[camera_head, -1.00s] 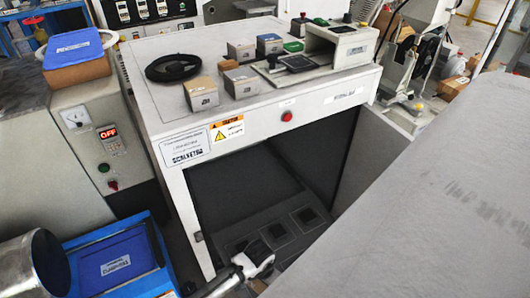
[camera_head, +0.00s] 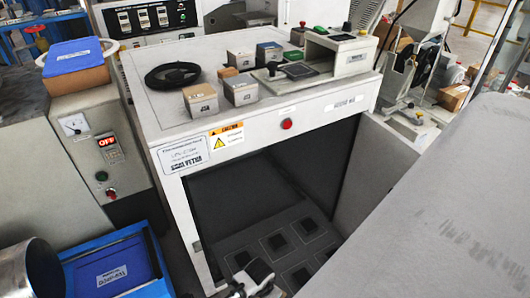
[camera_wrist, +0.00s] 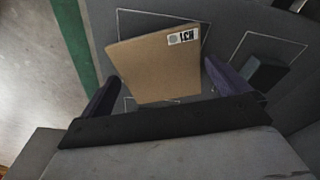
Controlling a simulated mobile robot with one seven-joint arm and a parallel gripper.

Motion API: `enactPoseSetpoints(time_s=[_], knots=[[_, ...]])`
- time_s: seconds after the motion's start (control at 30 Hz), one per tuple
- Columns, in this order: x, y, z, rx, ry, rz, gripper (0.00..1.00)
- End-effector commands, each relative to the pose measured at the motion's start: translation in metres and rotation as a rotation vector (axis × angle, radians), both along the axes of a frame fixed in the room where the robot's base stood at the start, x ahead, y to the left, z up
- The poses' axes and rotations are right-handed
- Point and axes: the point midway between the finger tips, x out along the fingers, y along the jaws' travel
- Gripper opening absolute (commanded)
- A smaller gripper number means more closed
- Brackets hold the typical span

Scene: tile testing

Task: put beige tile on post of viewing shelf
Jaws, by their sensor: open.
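A flat beige tile (camera_wrist: 152,65) with a small white label near its upper right corner fills the middle of the wrist view. My gripper (camera_wrist: 161,72) is open, with one dark finger on each side of the tile. Small gaps seem to show at the sides; I cannot tell whether either finger touches it. The tile overlaps thin white square outlines on a dark grey surface. In the head view my gripper is low, in front of the grey cabinet (camera_head: 262,122). The sloped dark shelf (camera_head: 262,229) in its opening bears several dark outlined squares. I cannot make out a post.
A small dark block (camera_wrist: 266,74) stands in another outline on the right in the wrist view. The cabinet top holds several small blocks, a black cable coil (camera_head: 173,75) and a grey housing (camera_head: 352,62). A blue bin (camera_head: 113,271) stands at lower left. A large grey surface (camera_head: 450,200) fills the right.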

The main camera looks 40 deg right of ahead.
Motion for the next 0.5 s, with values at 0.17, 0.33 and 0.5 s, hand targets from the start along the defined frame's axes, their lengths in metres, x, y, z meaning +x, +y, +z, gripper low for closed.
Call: enactPoseSetpoints(time_s=[0.17,0.33,0.5], knots=[[0.0,0.001,0.017,-0.001,-0.001,0.001,1.0],[0.0,0.005,0.053,-0.003,-0.001,0.0,1.0],[-0.001,0.01,0.088,-0.002,-0.001,0.0,1.0]])
